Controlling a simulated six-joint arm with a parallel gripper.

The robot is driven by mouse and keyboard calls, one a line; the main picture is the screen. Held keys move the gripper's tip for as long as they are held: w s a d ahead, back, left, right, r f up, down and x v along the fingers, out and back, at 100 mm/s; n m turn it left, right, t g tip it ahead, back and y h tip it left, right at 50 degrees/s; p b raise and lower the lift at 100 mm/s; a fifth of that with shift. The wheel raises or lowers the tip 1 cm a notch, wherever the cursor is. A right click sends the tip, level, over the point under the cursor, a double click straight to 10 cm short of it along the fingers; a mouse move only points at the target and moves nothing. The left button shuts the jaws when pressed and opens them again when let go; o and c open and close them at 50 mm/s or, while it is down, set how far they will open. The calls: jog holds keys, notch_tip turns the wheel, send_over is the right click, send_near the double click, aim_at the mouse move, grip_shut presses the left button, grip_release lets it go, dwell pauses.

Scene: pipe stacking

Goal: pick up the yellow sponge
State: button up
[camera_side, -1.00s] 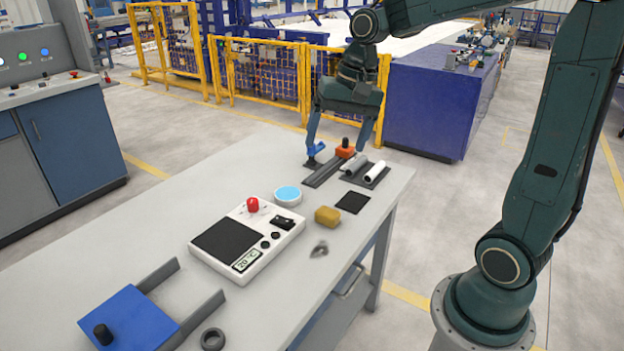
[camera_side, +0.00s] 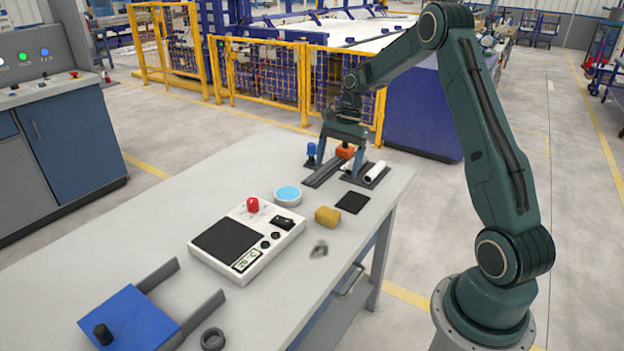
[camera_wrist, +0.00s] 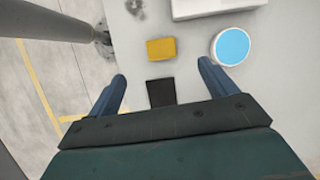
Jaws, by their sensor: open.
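The yellow sponge (camera_side: 327,216) lies flat on the grey table, between the white control box and the black square pad. It also shows whole in the wrist view (camera_wrist: 162,49), ahead of the fingertips and between their lines. My gripper (camera_side: 339,170) is open and empty, at the far end of the table over the pipe area, farther back than the sponge. Its two blue-grey fingers (camera_wrist: 163,80) stand wide apart in the wrist view. Nothing hides the sponge.
The black pad (camera_side: 353,202) lies just behind the sponge. A blue-topped round dish (camera_side: 288,195) and the white control box (camera_side: 233,270) stand to its left. White pipes (camera_side: 374,170), an orange block (camera_side: 345,151) and a blue-topped piece (camera_side: 311,151) are near my gripper. A grey ring (camera_side: 213,339) lies in front.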

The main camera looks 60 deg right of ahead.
aim_at(328, 211)
jog(key=shift+d+f+m, duration=0.3)
jog(key=shift+d+f, duration=0.3)
jog(key=shift+f, duration=0.2)
jog(key=shift+x, duration=6.85)
jog(key=shift+a, duration=0.15)
jog(key=c, duration=1.1)
